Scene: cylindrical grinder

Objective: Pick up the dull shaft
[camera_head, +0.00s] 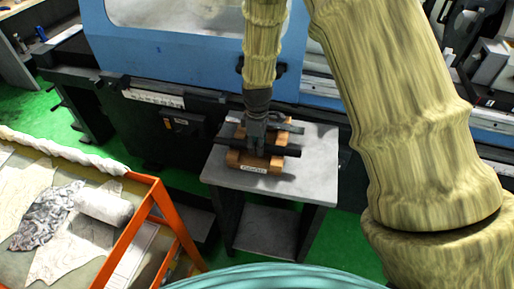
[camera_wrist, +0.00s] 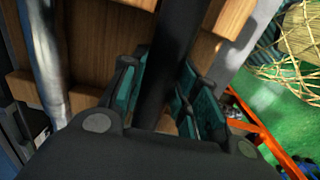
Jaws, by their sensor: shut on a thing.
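My gripper (camera_head: 257,142) points down over a wooden rack (camera_head: 253,168) on a small grey table. In the wrist view my gripper (camera_wrist: 160,95) has its green-padded fingers on both sides of a dark, dull shaft (camera_wrist: 168,50), shut on it. The dull shaft (camera_head: 287,150) also shows in the head view, lying across the rack. A brighter, shiny shaft (camera_wrist: 46,60) lies beside it in the wrist view, apart from the fingers. The rack's wooden supports (camera_wrist: 95,45) show below the shafts. I cannot tell whether the dull shaft still touches the rack.
The grey table (camera_head: 315,165) stands before a blue grinding machine (camera_head: 170,50). An orange-framed bench (camera_head: 150,205) with cloths and a white roll (camera_head: 103,206) stands at the left. Green floor (camera_head: 350,195) shows beside the table.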

